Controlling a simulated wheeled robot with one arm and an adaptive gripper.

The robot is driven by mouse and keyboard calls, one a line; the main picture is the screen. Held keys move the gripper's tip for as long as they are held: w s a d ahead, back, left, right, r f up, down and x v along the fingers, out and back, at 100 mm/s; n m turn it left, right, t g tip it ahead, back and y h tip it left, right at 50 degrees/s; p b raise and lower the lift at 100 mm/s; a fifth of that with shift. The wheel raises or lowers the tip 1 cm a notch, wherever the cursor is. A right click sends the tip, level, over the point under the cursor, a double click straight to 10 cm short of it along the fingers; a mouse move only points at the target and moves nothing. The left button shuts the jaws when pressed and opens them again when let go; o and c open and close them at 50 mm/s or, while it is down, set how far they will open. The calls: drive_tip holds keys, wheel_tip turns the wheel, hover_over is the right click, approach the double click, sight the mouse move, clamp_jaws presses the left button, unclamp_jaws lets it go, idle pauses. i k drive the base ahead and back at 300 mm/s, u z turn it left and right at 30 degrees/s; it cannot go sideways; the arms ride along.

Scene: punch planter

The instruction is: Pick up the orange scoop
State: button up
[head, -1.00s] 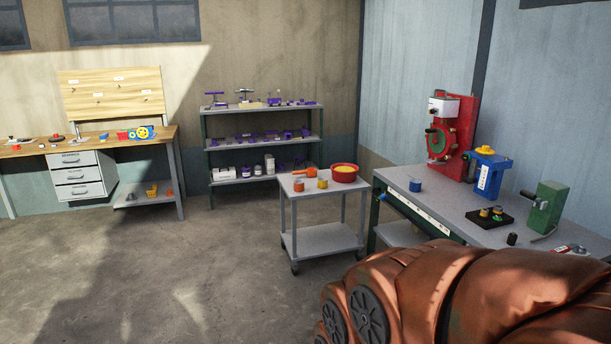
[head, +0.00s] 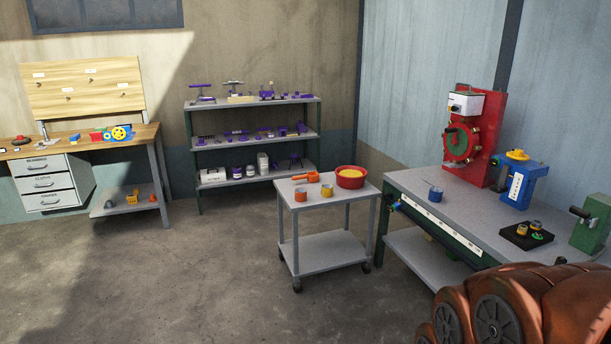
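The orange scoop (head: 312,177) lies on the top of a small grey wheeled cart (head: 340,196) in the middle of the head view. It lies near the cart's back left, left of a red bowl (head: 351,183) with yellow contents. An orange cup (head: 301,195) and a yellow cup (head: 327,191) stand in front of the scoop. My gripper is not in view, so its state is hidden.
A grey workbench (head: 408,185) with a red machine (head: 473,135) and a blue device (head: 523,180) stands right of the cart. A shelf rack (head: 318,108) stands behind; a wooden bench (head: 70,143) is at left. The floor before the cart is open.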

sight(312, 177)
drive_tip(key=z, duration=0.5)
drive_tip(key=i, duration=2)
drive_tip(key=u, duration=0.25)
drive_tip(key=i, duration=1.75)
drive_tip(key=u, duration=1.5)
drive_tip(key=i, duration=0.85)
drive_tip(key=u, duration=0.6)
